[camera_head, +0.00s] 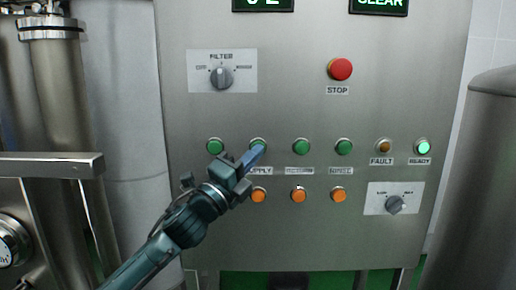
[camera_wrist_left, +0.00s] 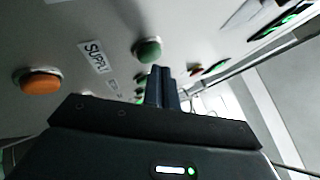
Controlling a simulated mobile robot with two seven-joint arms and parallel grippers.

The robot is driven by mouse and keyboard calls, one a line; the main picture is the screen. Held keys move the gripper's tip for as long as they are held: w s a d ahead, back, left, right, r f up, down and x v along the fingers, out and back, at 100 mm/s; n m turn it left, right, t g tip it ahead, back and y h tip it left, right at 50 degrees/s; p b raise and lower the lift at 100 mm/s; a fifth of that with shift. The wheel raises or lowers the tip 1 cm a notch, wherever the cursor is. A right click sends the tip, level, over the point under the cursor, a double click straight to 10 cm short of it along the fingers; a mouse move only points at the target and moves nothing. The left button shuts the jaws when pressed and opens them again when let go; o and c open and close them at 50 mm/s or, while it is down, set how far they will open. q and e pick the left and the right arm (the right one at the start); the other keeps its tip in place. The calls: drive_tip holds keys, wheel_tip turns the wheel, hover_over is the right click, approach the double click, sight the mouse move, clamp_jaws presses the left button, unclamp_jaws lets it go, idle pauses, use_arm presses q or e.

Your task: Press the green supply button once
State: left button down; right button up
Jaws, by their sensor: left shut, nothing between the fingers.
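The green supply button (camera_head: 258,143) is on the grey control panel, second from left in the row of green buttons, with its label partly hidden below it. My left gripper (camera_head: 258,152) is shut and empty, its fingertips just below and overlapping the button's lower edge in the head view. In the left wrist view the green button (camera_wrist_left: 148,48) shows just beyond the shut fingertips (camera_wrist_left: 161,72), beside the supply label (camera_wrist_left: 95,57). A small gap seems to show there, but I cannot tell the depth for sure. My right gripper is not in view.
Other green buttons (camera_head: 302,146) flank it, and orange buttons (camera_head: 299,195) sit below. A red stop button (camera_head: 340,69) and a filter knob (camera_head: 221,77) are higher up. The ready lamp (camera_head: 423,147) is lit green. Steel tanks (camera_head: 490,170) stand beside the panel.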

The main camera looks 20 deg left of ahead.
use_arm(q)
drive_tip(key=shift+w+a, duration=0.15)
drive_tip(key=shift+w, duration=0.45)
idle(0.7)
drive_tip(key=shift+s, duration=0.1)
drive_tip(key=shift+s+d, duration=0.2)
drive_tip(key=shift+s, duration=0.5)
drive_tip(key=shift+s, duration=0.15)
drive_tip(key=shift+s+d+p, duration=0.15)
drive_tip(key=shift+s+d, duration=0.1)
drive_tip(key=shift+s, duration=0.5)
drive_tip(key=shift+s+d+p, duration=0.1)
drive_tip(key=shift+s+d, duration=0.1)
drive_tip(key=shift+s, duration=0.6)
drive_tip(key=shift+s+d+p, duration=0.15)
drive_tip(key=shift+s+d, duration=0.1)
drive_tip(key=shift+s, duration=0.5)
